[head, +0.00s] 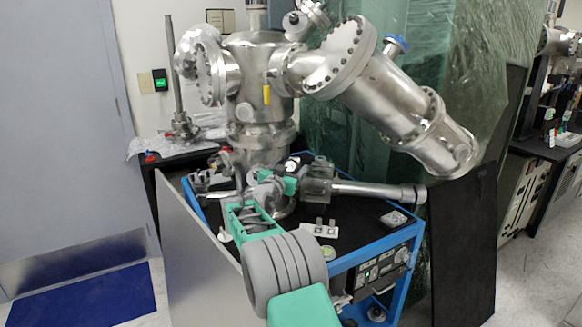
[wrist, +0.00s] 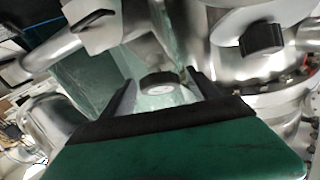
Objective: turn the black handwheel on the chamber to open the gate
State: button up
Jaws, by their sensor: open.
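In the wrist view, my gripper (wrist: 161,79) is open, its two dark fingers spread ahead of the green palm. A round black knob (wrist: 158,82) with a pale face, which looks like the handwheel, appears between the fingertips. I cannot tell whether the fingers touch it or how far beyond them it is. A second black knob (wrist: 262,38) sits on bright metal to the right. In the head view, my gripper (head: 289,180) is low in front of the steel chamber (head: 258,60), among small fittings. The handwheel is not clear there, and the gate's state cannot be told.
The chamber stands on a blue-framed cart (head: 400,288) with a black top. A steel tube (head: 380,191) extends right beside my gripper. A large angled flanged pipe (head: 395,95) hangs above it. Clear sheeting (head: 465,70) hangs behind. Floor is open at the left around a blue mat (head: 85,298).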

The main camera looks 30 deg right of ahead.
jog(key=shift+w+d, duration=0.1)
jog(key=c, duration=1.4)
